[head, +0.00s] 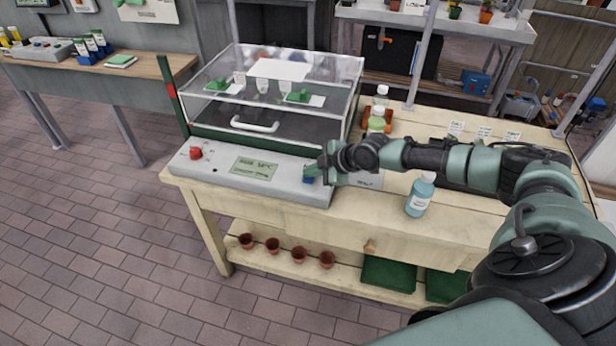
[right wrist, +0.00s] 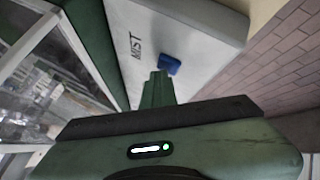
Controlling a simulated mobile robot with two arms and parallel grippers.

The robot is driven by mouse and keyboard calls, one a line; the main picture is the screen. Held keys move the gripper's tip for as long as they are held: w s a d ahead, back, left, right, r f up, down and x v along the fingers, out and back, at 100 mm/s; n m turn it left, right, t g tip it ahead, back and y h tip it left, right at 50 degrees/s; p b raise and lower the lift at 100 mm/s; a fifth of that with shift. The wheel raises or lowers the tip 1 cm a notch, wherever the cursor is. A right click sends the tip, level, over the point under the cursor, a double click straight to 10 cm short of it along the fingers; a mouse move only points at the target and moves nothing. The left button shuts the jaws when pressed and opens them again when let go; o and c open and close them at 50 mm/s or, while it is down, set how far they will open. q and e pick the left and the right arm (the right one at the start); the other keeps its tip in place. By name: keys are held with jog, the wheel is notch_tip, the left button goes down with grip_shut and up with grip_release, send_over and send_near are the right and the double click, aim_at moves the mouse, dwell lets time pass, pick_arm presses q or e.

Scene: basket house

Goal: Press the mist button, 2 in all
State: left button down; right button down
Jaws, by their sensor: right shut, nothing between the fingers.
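The blue mist button (head: 308,180) is at the right end of the sloped grey control panel (head: 225,172) below a clear-lidded case. In the right wrist view the blue button (right wrist: 169,64) sits beside the printed word MIST. My right gripper (head: 313,172) is shut and empty, its fingertips right at the button. In the right wrist view the closed green fingertips (right wrist: 160,77) overlap the button's near edge. I cannot tell whether they touch or press it. My left gripper is not in view.
A red knob (head: 195,153) is at the panel's left end, with a display (head: 254,168) in the middle. The clear case (head: 270,85) rises behind the panel. A blue bottle (head: 420,195) stands on the wooden bench near my right forearm, and a clear bottle (head: 379,110) stands behind.

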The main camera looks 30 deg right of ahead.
aim_at(311, 180)
jog(key=shift+r+p, duration=0.45)
jog(key=shift+r, duration=0.35)
jog(key=shift+r, duration=0.1)
notch_tip(311, 180, up, 5)
jog(key=p, duration=0.3)
jog(key=shift+p, duration=0.4)
